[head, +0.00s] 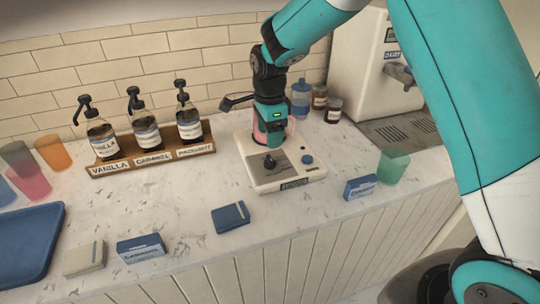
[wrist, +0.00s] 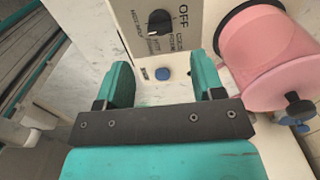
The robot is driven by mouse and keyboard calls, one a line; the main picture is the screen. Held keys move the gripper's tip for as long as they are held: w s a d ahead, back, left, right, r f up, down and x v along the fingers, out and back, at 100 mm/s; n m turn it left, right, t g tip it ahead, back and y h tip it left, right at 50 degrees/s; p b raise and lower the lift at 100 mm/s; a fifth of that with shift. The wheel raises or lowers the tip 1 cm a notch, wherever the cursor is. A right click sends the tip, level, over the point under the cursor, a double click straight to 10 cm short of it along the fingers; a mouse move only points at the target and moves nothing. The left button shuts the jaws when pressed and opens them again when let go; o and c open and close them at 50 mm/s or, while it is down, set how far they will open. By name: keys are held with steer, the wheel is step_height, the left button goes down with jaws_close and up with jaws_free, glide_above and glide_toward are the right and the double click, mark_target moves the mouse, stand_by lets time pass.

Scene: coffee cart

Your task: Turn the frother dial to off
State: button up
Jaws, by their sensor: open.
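The frother (head: 283,178) is a pale box on the counter with a black dial (head: 269,163) and a blue button (head: 307,159) on top. In the wrist view the dial (wrist: 158,22) stands at the top, with the printed word OFF (wrist: 184,15) to its right. A pale mark shows on the dial's lower side, apart from OFF; the exact setting is hard to read. My gripper (wrist: 163,78) is open and empty, its teal fingers either side of the blue button (wrist: 162,74) in the picture, short of the dial. A pink jug (wrist: 265,55) is right of the fingers.
Syrup bottles (head: 148,133) stand in a wooden rack left of the frother. A blue box (head: 360,187) and a green cup (head: 393,167) are to its right, near a coffee machine (head: 375,70). A dark blue packet (head: 230,217) lies in front. Bare counter lies between rack and frother.

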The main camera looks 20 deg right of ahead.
mark_target(270, 157)
step_height(270, 157, down, 9)
steer(key=shift+r+p, duration=0.2)
steer(key=shift+p, duration=0.5)
steer(key=c, duration=0.9)
